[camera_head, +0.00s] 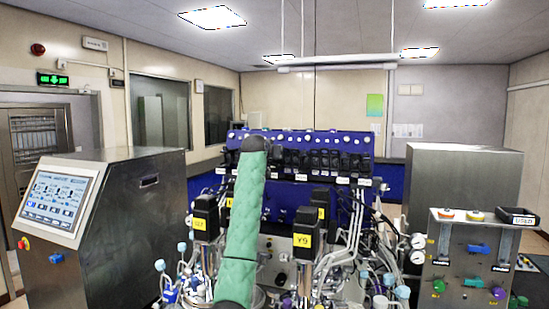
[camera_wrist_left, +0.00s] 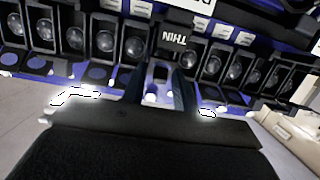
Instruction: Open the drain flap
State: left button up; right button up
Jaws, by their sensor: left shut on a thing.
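In the left wrist view my left gripper (camera_wrist_left: 160,88) points at a row of black frames with round dark windows on a blue panel. Its two dark fingers are shut on a small pale piece (camera_wrist_left: 159,76) between them, whose shape is partly hidden. I cannot tell which part is the drain flap. In the head view the row of black units (camera_head: 310,163) sits on the blue panel (camera_head: 340,145) at the back. I cannot make out either gripper there.
A steel console with a screen (camera_head: 60,195) is at left, a steel cabinet (camera_head: 465,180) at right. Tubing and valves (camera_head: 375,285) crowd the front.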

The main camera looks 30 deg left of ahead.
pick_arm(q)
jog(key=r+g, duration=0.1)
jog(key=g, duration=0.1)
jog(key=r+g+h, duration=0.1)
jog(key=g, duration=0.1)
jog(key=shift+w+a, duration=0.1)
jog(key=g, duration=0.3)
jog(key=shift+w+r+h, duration=0.25)
jog(key=shift+r+h, duration=0.05)
jog(key=shift+h, duration=0.1)
jog(key=shift+g, duration=0.4)
jog(key=shift+r, duration=0.1)
jog(key=o, duration=0.6)
jog(key=shift+o, duration=0.3)
jog(key=shift+w, duration=0.15)
